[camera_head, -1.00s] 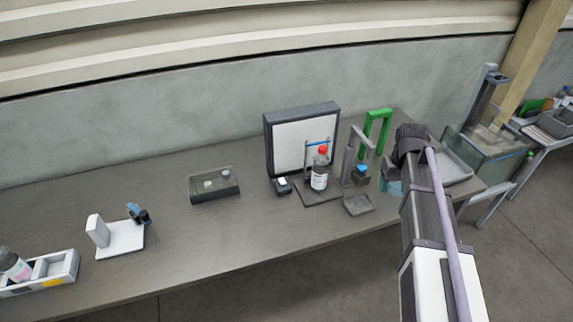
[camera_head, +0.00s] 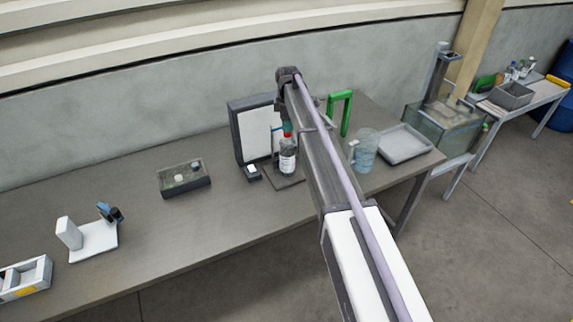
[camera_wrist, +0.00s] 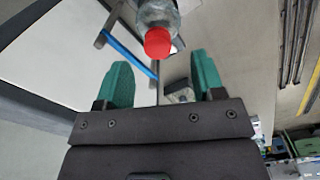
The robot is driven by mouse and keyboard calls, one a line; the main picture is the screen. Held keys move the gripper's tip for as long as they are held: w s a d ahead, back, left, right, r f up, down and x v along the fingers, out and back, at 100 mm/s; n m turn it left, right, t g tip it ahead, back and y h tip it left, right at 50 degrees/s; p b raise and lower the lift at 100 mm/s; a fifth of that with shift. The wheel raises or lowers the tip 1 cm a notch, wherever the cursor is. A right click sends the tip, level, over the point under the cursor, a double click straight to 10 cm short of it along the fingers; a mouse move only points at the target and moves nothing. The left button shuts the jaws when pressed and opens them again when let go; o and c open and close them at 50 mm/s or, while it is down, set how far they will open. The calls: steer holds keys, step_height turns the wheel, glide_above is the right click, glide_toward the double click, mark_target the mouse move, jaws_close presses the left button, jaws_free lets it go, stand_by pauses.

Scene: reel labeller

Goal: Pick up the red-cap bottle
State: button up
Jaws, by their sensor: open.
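The red-cap bottle (camera_head: 287,157) stands upright on a dark plate in front of the white-faced panel in the head view. It is clear with a white label. In the wrist view its red cap (camera_wrist: 157,42) shows at the top centre, ahead of my fingers, with the clear body beyond it. My gripper (camera_wrist: 160,82) is open and empty, its two teal fingers apart. The bottle's cap lies beyond the space between the fingertips and does not appear to be held. In the head view my arm covers the area right of the bottle, and a teal fingertip (camera_head: 286,127) shows near the cap.
The white-faced panel (camera_head: 257,132) stands close behind the bottle. A blue bar (camera_wrist: 128,53) runs beside the bottle. A green arch (camera_head: 341,108), a clear jug (camera_head: 365,150) and a grey tray (camera_head: 404,144) are to the right. A dark tray (camera_head: 184,183) is to the left.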

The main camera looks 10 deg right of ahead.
mark_target(288, 139)
step_height(288, 139, down, 6)
steer(key=b, duration=0.5)
steer(key=shift+w+f, duration=0.1)
steer(key=shift+w, duration=0.05)
steer(key=shift+r, duration=0.3)
jaws_close()
